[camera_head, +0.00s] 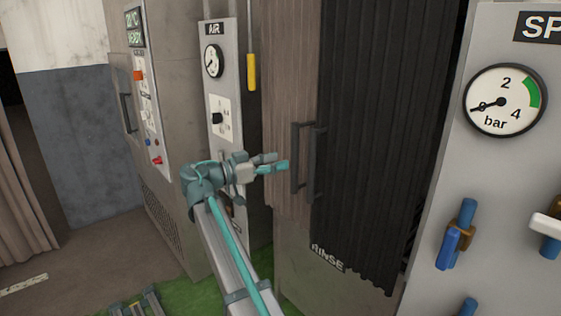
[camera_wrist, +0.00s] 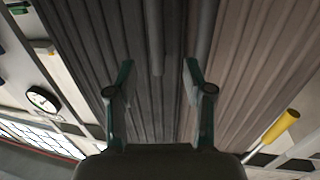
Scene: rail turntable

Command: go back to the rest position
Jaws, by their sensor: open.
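My gripper (camera_head: 272,163) is at the end of my outstretched arm, in front of the rinse cabinet's folding door. In the wrist view my gripper (camera_wrist: 158,78) shows two teal-tipped fingers spread apart with nothing between them. The fingers point at the pleated door panels, one brown (camera_head: 290,90) and one black (camera_head: 385,130). The two dark upright door handles (camera_head: 304,160) stand just right of the fingertips in the head view. In the wrist view the handles (camera_wrist: 155,38) lie beyond the fingertips, and I cannot tell the exact gap.
A grey AIR panel (camera_head: 226,140) with a gauge stands behind my arm. A yellow pull handle (camera_head: 252,72) hangs beside it. A machine with a control panel (camera_head: 140,95) is further left. A gauge panel with blue valves (camera_head: 500,180) is at the right. Open floor (camera_head: 80,255) lies at the lower left.

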